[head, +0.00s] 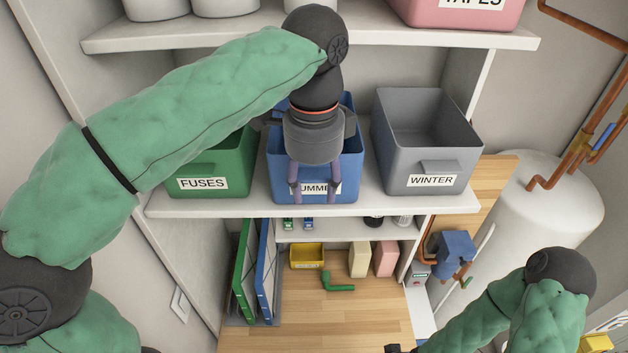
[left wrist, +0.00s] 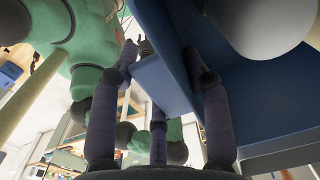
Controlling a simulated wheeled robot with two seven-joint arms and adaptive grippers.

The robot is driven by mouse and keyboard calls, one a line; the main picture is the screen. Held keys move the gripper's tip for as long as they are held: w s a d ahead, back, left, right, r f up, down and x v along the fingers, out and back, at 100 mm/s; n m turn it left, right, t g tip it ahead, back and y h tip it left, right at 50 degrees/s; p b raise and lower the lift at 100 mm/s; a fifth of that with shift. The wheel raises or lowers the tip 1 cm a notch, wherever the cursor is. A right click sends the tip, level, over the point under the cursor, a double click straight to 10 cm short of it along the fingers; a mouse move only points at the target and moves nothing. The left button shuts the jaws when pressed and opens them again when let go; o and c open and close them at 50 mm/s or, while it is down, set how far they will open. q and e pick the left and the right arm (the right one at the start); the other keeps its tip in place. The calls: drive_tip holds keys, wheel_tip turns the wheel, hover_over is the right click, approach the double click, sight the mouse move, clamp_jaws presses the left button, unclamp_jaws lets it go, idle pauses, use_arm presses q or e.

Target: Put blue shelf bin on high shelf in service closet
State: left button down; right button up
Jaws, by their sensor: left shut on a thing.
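The blue shelf bin (head: 342,165), with a white label that reads partly as "SUMMER", is on the high shelf (head: 385,204) between two other bins. My left gripper (head: 314,190) is at the bin's front, fingers pointing down over the label and hiding part of it. In the left wrist view, the gripper's fingers (left wrist: 160,100) are shut on the handle that juts from the blue bin (left wrist: 265,95). The bin looks upright; I cannot tell whether its base bears fully on the shelf. Only a dark bit of my right gripper (head: 395,349) shows at the bottom edge.
A green FUSES bin (head: 205,168) stands close on the left, and a grey, empty WINTER bin (head: 428,150) on the right. Above is a shelf (head: 350,38) with a pink bin (head: 455,14) and pale containers. A white tank (head: 535,215) with copper pipes stands at right.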

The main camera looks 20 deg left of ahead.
use_arm(q)
drive_tip(key=c, duration=0.6)
unclamp_jaws()
wheel_tip(320, 180, up, 11)
drive_tip(key=shift+s+f+p, duration=0.1)
drive_tip(key=shift+s+p, duration=0.05)
drive_tip(key=shift+p, duration=0.75)
drive_tip(key=shift+r+p, duration=0.55)
drive_tip(key=shift+r, duration=0.2)
drive_tip(key=shift+f, duration=0.1)
